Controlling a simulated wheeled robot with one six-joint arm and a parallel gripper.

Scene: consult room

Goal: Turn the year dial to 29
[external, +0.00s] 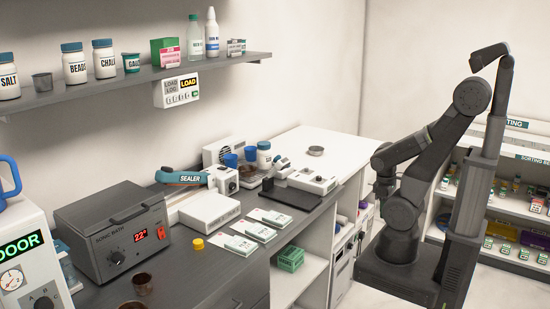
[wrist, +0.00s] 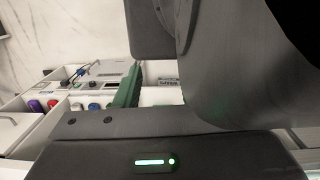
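No dial that I can read as the year dial shows, and no number 29 is legible. The sealer (external: 183,178) has a small round knob at its right end. A low white device (external: 315,181) with small controls stands further right on the counter; its markings are too small to read. My gripper (external: 383,174) is at the end of my folded arm, to the right of the counter and apart from everything on it. It is small and dark there, so its fingers cannot be made out. The wrist view shows mostly my own grey body.
The counter also holds a sonic bath (external: 112,230) with a knob and a red display, white cards (external: 252,231), a yellow cap (external: 198,244) and a dark flat pad (external: 291,196). A wall shelf (external: 140,78) hangs above. Open floor lies in front of the counter's right end.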

